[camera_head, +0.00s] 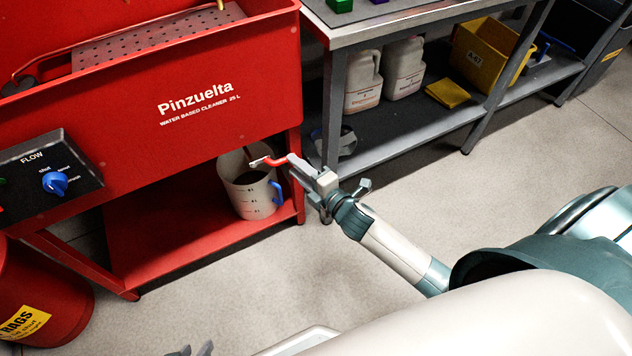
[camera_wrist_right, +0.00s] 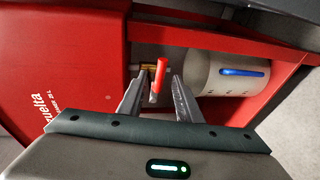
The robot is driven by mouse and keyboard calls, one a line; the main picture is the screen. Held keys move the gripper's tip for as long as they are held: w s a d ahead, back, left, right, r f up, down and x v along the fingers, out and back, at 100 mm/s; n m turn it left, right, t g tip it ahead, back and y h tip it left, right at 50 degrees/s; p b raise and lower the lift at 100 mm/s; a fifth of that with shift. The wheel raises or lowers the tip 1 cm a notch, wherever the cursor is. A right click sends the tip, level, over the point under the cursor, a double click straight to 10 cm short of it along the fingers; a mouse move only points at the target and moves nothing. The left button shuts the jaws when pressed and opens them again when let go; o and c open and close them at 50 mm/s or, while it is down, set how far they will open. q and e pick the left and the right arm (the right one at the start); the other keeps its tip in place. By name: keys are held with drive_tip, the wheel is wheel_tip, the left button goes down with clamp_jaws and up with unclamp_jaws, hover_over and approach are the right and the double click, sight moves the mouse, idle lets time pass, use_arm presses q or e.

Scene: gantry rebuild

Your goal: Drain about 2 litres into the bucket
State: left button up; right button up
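The bucket (camera_head: 243,203) is a pale measuring pail with level marks and a blue handle. It stands on the red lower shelf under the parts washer (camera_head: 225,110); its inside looks dark, and I cannot read a liquid level. It also shows in the right wrist view (camera_wrist_right: 212,88). A drain valve with a red lever (camera_head: 274,161) sits above the bucket. My right gripper (camera_head: 296,167) is at the lever. In the right wrist view its open fingers (camera_wrist_right: 157,88) stand either side of the red lever (camera_wrist_right: 160,75), with gaps visible. Only the fingertips of my left gripper (camera_head: 192,350) show, apart and empty.
A flow panel with a blue knob (camera_head: 55,183) is on the washer's left. A red rags bin (camera_head: 45,290) stands at lower left. A grey bench (camera_head: 440,125) at right holds white jugs (camera_head: 404,68) and a yellow bucket (camera_head: 482,52). The floor in front is clear.

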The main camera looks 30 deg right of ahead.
use_arm(q)
drive_tip(key=shift+s+a+f, duration=0.2)
drive_tip(key=shift+s+a, duration=0.15)
drive_tip(key=shift+a, duration=0.05)
use_arm(e)
drive_tip(key=v, duration=0.8)
use_arm(q)
drive_tip(key=shift+w+r, duration=0.15)
drive_tip(key=shift+w, duration=0.05)
